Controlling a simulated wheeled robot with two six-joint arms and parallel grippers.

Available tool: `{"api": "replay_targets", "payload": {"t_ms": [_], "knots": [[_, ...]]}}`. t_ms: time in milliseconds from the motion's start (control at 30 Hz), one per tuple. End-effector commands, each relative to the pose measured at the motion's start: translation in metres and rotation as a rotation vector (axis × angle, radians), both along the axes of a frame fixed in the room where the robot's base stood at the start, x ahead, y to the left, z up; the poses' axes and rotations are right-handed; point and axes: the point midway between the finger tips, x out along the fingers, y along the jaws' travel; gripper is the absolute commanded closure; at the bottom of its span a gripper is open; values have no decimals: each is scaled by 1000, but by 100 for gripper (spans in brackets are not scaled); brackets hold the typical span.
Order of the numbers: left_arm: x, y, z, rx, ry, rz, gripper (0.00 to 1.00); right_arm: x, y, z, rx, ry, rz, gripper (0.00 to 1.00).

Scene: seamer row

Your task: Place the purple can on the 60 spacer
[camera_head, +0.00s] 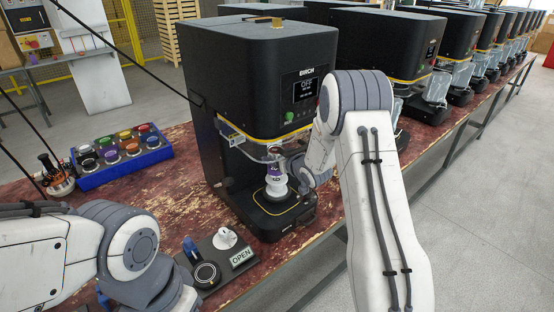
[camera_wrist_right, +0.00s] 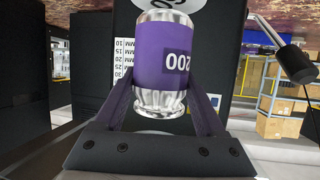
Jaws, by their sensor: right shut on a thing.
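The purple can (camera_head: 275,172) is inside the black seamer, upright above its round base plate. In the right wrist view the picture is inverted, and the can (camera_wrist_right: 170,60) shows a purple band, silver ends and the digits "200". My right gripper (camera_head: 288,176) is shut on the can, with one finger on each side of it. A pale disc with dark marks (camera_wrist_right: 185,4), perhaps the 60 spacer, shows in part beyond the can's base at the top edge. I cannot tell whether they touch. My left gripper is out of view; only its arm shows.
The seamer (camera_head: 258,80) has a screen reading "OFF". A blue rack (camera_head: 125,168) of several coloured cans stands at the left. A dark holder (camera_head: 215,262) with an "OPEN" sign sits in front of the seamer. More seamers line the bench at right.

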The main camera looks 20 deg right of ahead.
Motion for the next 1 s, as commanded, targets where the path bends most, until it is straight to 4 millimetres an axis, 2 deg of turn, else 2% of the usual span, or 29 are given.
{"api": "replay_targets", "payload": {"t_ms": [133,567,600,667,1000], "knots": [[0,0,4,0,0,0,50,-2,0,-12,1,5,-1,88],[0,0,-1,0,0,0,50,-2,-1,-19,1,4,-2,88],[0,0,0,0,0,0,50,-2,-1,-18,0,4,-1,20],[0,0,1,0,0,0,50,-2,-1,-17,0,4,-1,0],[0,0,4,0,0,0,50,-4,-1,-12,1,4,-2,0]]}}
